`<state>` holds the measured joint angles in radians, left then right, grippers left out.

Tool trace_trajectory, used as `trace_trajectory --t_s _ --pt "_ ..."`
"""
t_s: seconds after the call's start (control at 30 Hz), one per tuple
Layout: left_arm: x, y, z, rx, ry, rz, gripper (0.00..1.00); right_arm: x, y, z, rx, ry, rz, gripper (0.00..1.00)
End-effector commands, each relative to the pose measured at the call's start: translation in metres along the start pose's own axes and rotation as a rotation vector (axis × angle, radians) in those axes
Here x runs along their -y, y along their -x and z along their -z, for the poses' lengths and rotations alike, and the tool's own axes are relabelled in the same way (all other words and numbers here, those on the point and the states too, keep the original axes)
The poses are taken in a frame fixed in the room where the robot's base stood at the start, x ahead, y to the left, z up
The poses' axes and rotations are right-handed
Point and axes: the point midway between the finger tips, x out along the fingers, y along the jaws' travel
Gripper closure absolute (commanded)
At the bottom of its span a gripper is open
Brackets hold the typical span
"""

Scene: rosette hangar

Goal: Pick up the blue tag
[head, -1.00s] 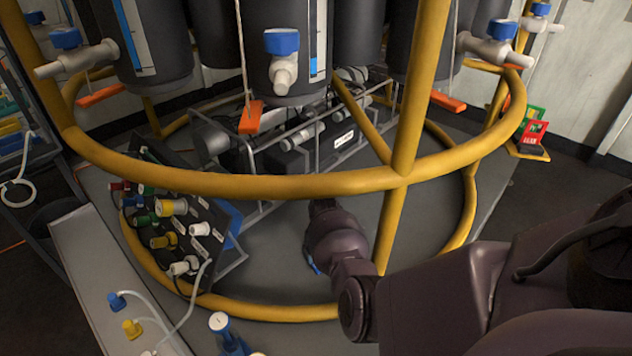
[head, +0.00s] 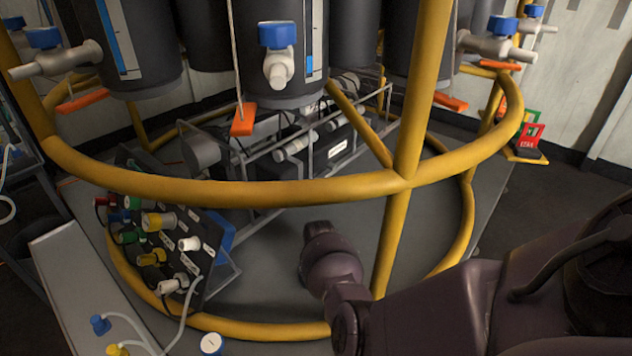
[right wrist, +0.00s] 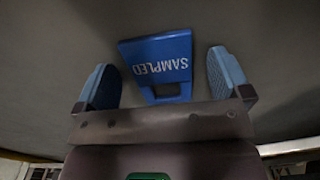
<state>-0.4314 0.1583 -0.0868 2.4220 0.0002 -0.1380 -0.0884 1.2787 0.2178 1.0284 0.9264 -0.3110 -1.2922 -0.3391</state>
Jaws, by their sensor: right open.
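The blue tag (right wrist: 155,50), lettered "SAMPLED", shows in the right wrist view against a plain grey surface. My right gripper (right wrist: 162,68) is open, with one blue-padded finger on each side of the tag. Gaps show between the tag and both fingers, and the tag's lower end is close to the gripper's palm bar. I cannot tell whether the tag touches the bar. In the head view my right arm reaches inside the yellow ring frame, and its wrist hides the fingers and the tag. My left gripper is not in view.
Yellow tubular rings (head: 290,193) and an upright (head: 405,120) stand around my right wrist. Dark cylinders with blue-handled valves (head: 278,35) and orange tags (head: 243,120) hang above. A connector panel (head: 165,235) is at left. Grey deck (head: 262,270) lies bare around the wrist.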

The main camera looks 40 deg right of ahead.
Motion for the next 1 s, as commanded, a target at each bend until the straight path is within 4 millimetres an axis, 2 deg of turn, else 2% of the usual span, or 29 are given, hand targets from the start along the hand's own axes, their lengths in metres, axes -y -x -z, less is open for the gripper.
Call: trace_trajectory --t_s 0.17,0.2,0.5,0.57,0.83,1.0 --pt "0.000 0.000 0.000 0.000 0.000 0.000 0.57 0.000 -0.002 0.000 0.001 0.001 0.000 0.04" --pt "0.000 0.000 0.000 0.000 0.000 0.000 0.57 0.000 -0.002 0.000 0.000 0.001 0.000 0.07" --pt "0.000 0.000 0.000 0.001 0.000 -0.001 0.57 0.000 -0.002 0.000 0.001 0.000 0.000 0.53" --pt "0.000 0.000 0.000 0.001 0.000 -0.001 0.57 0.000 -0.002 0.000 0.001 0.000 0.000 0.61" --pt "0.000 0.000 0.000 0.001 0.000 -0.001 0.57 0.000 0.000 0.000 0.000 -0.001 0.001 0.61" --pt "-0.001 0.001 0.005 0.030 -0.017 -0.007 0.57 0.001 0.028 0.004 -0.011 0.001 0.002 0.61"
